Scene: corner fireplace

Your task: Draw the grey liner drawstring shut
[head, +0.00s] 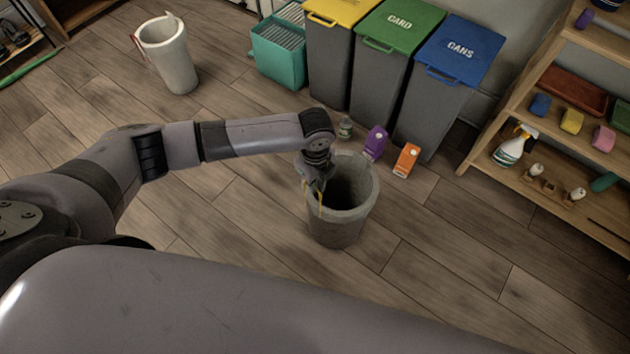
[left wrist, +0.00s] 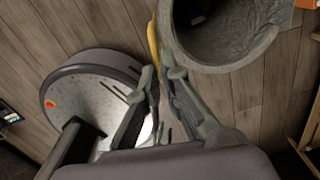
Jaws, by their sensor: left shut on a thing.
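The grey bin with its grey liner (head: 340,228) stands on the floor, its mouth open and dark inside. It also shows at the top of the left wrist view (left wrist: 236,60). My left gripper (head: 318,190) is at the left side of the bin's rim, pointing down. In the left wrist view its fingertips (left wrist: 161,73) are close together beside the rim, shut on the yellow drawstring (left wrist: 152,42). A yellow strand of the drawstring (head: 320,205) hangs at the rim in the head view. My right gripper is not in view.
A purple carton (head: 376,142), an orange carton (head: 406,160) and a small bottle (head: 345,128) stand just behind the bin. Lidded bins, including a blue one (head: 459,50), line the back. A pale bin (head: 168,55) stands far left; wooden shelves (head: 548,185) are right. Front-right floor is clear.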

